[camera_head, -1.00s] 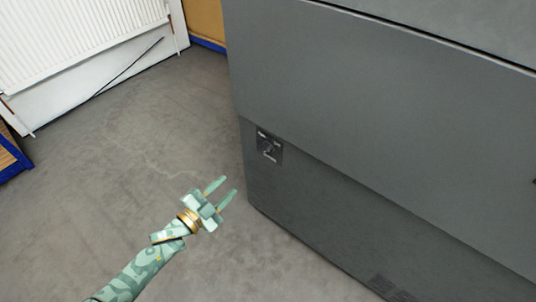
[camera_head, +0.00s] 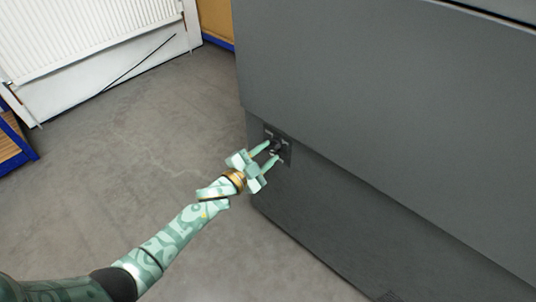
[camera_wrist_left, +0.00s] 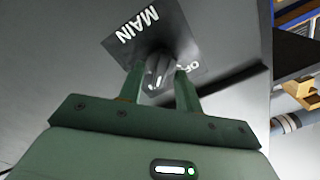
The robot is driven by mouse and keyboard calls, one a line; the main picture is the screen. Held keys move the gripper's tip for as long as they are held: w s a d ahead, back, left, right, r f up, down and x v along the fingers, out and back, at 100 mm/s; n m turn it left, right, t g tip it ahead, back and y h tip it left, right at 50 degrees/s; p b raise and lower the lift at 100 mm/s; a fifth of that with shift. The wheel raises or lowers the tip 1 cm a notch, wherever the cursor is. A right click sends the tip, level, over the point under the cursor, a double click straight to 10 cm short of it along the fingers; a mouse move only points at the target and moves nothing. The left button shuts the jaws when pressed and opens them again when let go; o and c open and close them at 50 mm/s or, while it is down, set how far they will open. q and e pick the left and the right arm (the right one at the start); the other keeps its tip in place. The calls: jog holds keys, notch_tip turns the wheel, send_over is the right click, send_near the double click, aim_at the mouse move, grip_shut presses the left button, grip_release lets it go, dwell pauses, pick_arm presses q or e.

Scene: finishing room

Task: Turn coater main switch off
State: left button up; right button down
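The coater (camera_head: 400,140) is a large dark grey cabinet filling the right of the head view. Its main switch is a black knob (camera_wrist_left: 158,70) on a dark plate (camera_wrist_left: 178,28) marked "MAIN" and "OFF" in the left wrist view; the plate also shows in the head view (camera_head: 287,158). My left gripper (camera_head: 273,150) is at the plate with its two fingers apart. In the left wrist view the fingers stand on either side of the knob, with narrow gaps visible. The fingertips partly cover the plate. My right gripper is not in view.
Grey floor (camera_head: 110,190) lies free left of the coater. A white radiator (camera_head: 80,35) stands at the back left. A blue-edged wooden item (camera_head: 15,145) is at the left edge. Shelving with assorted items (camera_wrist_left: 298,90) shows at the right of the left wrist view.

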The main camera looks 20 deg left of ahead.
pick_arm(q)
jog(key=shift+w+d, duration=0.1)
jog(key=shift+w, duration=0.1)
grip_shut()
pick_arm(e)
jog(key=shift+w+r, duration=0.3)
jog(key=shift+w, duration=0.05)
